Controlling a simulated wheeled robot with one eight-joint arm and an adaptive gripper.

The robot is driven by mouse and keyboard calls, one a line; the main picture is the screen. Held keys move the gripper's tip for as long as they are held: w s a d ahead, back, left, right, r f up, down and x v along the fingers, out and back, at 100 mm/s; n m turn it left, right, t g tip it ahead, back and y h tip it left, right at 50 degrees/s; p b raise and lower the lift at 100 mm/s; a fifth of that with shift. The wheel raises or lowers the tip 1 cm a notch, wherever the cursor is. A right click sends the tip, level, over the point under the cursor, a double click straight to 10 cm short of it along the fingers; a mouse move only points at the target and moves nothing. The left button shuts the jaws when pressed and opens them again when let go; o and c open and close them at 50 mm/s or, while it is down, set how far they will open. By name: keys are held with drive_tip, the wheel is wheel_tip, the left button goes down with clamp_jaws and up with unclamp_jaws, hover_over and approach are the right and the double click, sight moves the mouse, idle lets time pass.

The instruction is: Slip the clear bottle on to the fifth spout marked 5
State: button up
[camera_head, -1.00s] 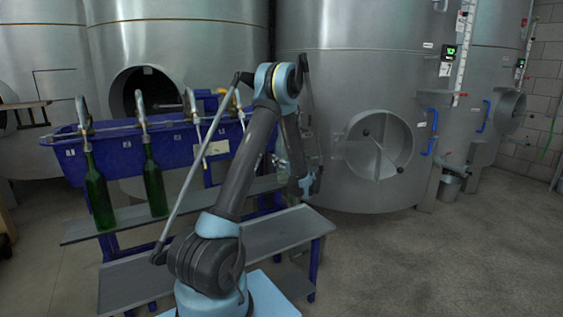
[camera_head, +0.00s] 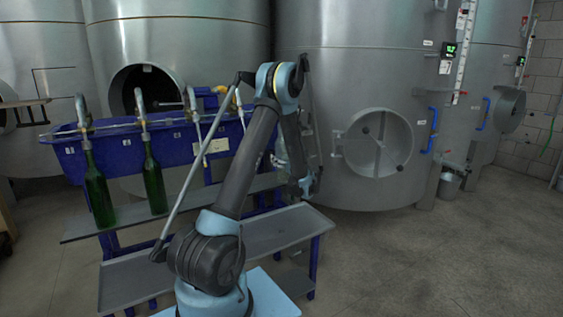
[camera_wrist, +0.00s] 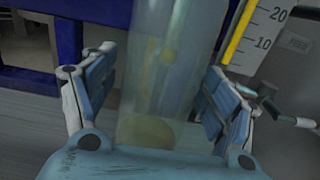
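The clear bottle (camera_wrist: 165,70) stands between the two fingers of my gripper (camera_wrist: 160,82) in the wrist view. In the head view the clear bottle (camera_head: 281,152) shows faintly, partly behind my arm, near the right end of the blue filler trough (camera_head: 122,150). The fifth spout and its mark 5 are hidden behind my arm there. Whether the bottle's neck touches a spout cannot be seen.
A lower grey shelf (camera_head: 270,232) lies below. Large steel tanks (camera_head: 350,80) stand behind. The floor (camera_head: 430,260) to the right is clear.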

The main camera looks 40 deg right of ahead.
drive_tip(key=shift+s, duration=0.1)
drive_tip(key=s+a, duration=0.1)
drive_tip(key=s, duration=1)
drive_tip(key=shift+s, duration=0.35)
drive_tip(key=shift+f, duration=0.1)
